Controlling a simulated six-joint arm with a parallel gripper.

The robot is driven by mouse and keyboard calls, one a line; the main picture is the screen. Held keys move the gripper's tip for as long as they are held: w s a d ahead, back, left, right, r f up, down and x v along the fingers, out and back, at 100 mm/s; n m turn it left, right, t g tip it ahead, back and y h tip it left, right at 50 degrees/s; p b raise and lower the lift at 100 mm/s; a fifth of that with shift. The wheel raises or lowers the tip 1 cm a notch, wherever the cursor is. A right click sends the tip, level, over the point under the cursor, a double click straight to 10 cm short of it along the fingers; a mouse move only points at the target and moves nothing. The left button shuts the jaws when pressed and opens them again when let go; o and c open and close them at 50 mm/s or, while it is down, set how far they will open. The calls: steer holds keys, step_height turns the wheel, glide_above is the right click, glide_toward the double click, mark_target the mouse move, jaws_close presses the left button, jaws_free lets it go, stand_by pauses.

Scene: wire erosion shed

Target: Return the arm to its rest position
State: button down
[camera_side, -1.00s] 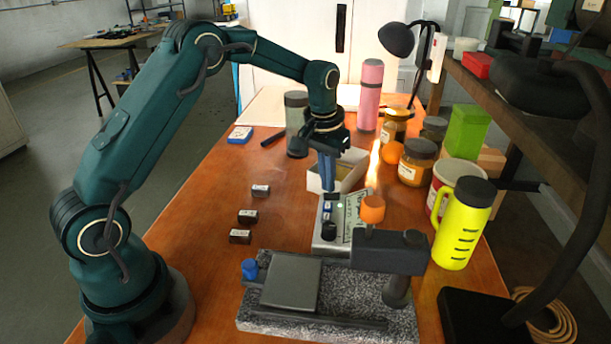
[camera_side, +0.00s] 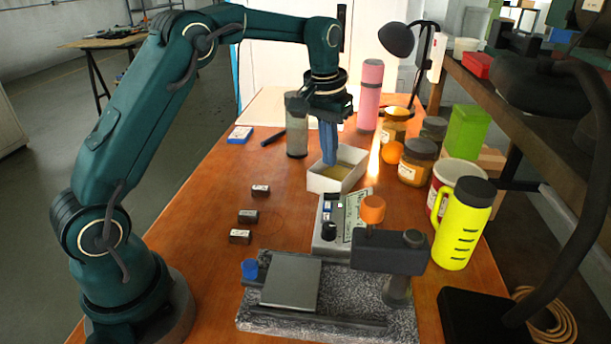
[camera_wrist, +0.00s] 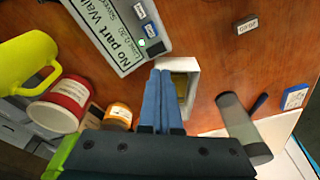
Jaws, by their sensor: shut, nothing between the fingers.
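My gripper (camera_side: 329,158) has blue fingers that point down and are shut with nothing between them. In the side view it is over or just behind the open white box (camera_side: 334,182), whose bottom looks yellowish. I cannot tell the exact height of the fingertips above it. In the wrist view the shut fingers (camera_wrist: 163,78) lie close together and cover part of the white box (camera_wrist: 191,70). My arm reaches from the left over the table.
The grey control box (camera_side: 330,232) and the granite stand with a dark plate (camera_side: 291,281) are in front. Small dark blocks (camera_side: 240,236) lie left. A grey-green cylinder (camera_side: 297,135), pink bottle (camera_side: 369,95), jars (camera_side: 416,165) and yellow jug (camera_side: 462,225) stand around.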

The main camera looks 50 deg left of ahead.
steer(key=s+d+r+m+t, duration=0.1)
steer(key=s+d+r+t, duration=0.3)
steer(key=s+r, duration=0.6)
steer(key=s+d+f+m, duration=0.1)
steer(key=s+d+f, duration=0.1)
steer(key=s, duration=0.4)
steer(key=s+d+f+m, duration=0.1)
steer(key=s+f, duration=0.2)
steer(key=s, duration=0.3)
steer(key=shift+s+d+f, duration=0.25)
steer(key=shift+d+f, duration=0.1)
